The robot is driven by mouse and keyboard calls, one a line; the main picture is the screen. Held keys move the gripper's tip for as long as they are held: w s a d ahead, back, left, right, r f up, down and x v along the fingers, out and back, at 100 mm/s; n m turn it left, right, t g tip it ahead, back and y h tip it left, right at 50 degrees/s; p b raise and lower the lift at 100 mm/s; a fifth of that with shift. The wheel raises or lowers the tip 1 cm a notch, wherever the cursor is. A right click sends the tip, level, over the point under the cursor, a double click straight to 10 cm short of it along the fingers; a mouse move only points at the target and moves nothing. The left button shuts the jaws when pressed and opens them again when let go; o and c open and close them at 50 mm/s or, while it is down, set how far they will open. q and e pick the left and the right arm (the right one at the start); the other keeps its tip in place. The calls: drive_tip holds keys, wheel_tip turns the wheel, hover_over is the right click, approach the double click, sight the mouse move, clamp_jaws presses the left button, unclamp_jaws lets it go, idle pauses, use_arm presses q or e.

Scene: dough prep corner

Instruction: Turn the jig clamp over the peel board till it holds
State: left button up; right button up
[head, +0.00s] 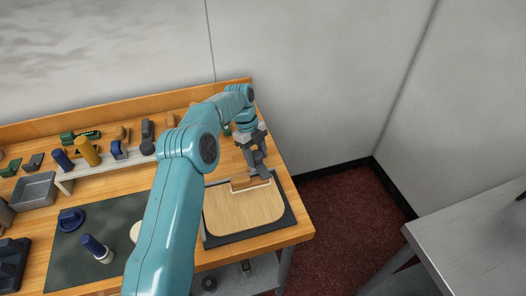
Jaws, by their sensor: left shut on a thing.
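The peel board (243,212) is a pale wooden board with rounded corners. It lies flat in a dark jig (295,224) at the right end of the wooden bench. My left gripper (257,165) is at the back edge of the board, pointing down. It is shut on a small grey part, which I take to be the jig clamp (261,174). The fingers hide much of the clamp, so I cannot tell whether it lies over the board or beside it. My right gripper is not in view.
A dark mat (75,250) with a blue-handled tool (97,248) lies left of my arm. A low shelf (105,168) and a grey tray (36,190) stand behind it. A wall closes off the back. A grey table (470,245) stands apart at right.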

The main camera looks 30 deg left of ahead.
sight(256, 154)
use_arm(q)
drive_tip(key=o, duration=1)
drive_tip(key=shift+d+f+m, duration=0.15)
drive_tip(key=shift+d+m, duration=0.05)
drive_tip(key=shift+m, duration=0.5)
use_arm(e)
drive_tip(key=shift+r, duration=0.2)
use_arm(q)
drive_tip(key=shift+a, duration=0.1)
wheel_tip(256, 154, up, 7)
drive_tip(key=p, duration=0.3)
drive_tip(key=shift+p, duration=0.3)
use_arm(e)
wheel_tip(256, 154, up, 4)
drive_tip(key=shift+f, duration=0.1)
use_arm(q)
drive_tip(key=shift+s, duration=0.1)
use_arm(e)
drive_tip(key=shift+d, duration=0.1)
